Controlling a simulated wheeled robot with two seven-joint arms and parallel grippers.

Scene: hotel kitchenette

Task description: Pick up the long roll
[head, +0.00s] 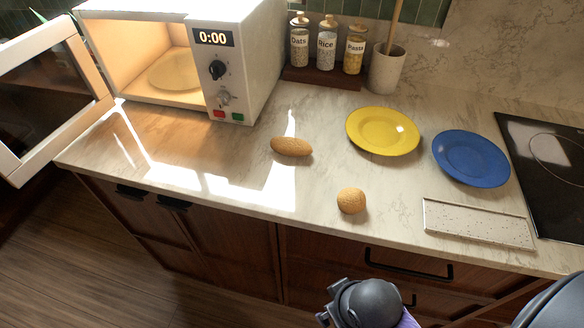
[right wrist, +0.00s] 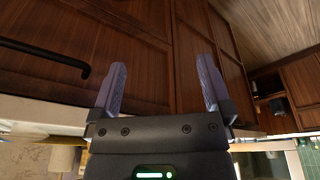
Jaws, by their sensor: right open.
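The long roll (head: 292,147) is brown and oblong. It lies on the counter in the head view, in front of the microwave and left of the yellow plate. A round roll (head: 351,201) lies nearer the counter's front edge, to its right. My right gripper (right wrist: 160,86) is open and empty in the right wrist view, facing the wooden cabinet fronts. In the head view, part of my right arm shows at the bottom, in front of the counter and well apart from both rolls. My left gripper is not in view.
The microwave (head: 240,70) stands at the left with its door (head: 45,95) open. A yellow plate (head: 382,131), a blue plate (head: 470,158) and a speckled tray (head: 478,224) lie to the right, beside the black cooktop (head: 548,170). Jars (head: 326,48) stand behind. The counter around the long roll is clear.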

